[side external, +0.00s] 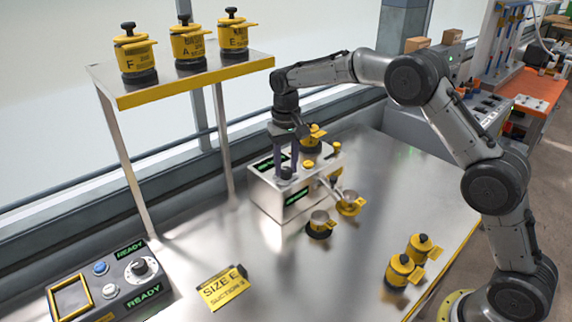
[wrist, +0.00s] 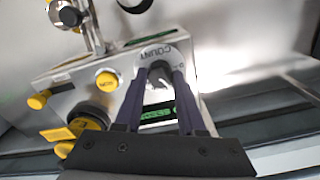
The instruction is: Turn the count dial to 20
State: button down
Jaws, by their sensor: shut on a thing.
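The count dial (wrist: 157,82) is a dark knob on a pale plate marked COUNT, on top of the seeder box (side external: 268,197). My gripper (wrist: 160,74) reaches down over it, and its two dark fingers are shut on the knob from both sides. In the side external view my gripper (side external: 286,168) stands upright over the box's left part, and its fingers hide most of the dial. The dial's pointer and most of its numbers are hidden, so I cannot read its setting. A green display (wrist: 156,113) shows partly between the fingers; its text is not readable.
A yellow button (wrist: 107,79) and a yellow-lidded container are beside the dial. A control box (side external: 105,284) reading READY and a SIZE E card (side external: 223,287) lie front left. A shelf (side external: 190,83) holds three yellow canisters.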

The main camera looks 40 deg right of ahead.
aim_at(286, 169)
jog(key=shift+r, duration=0.1)
dwell(0.4)
jog(key=c, duration=0.5)
grip_release()
notch_tip(286, 169, up, 14)
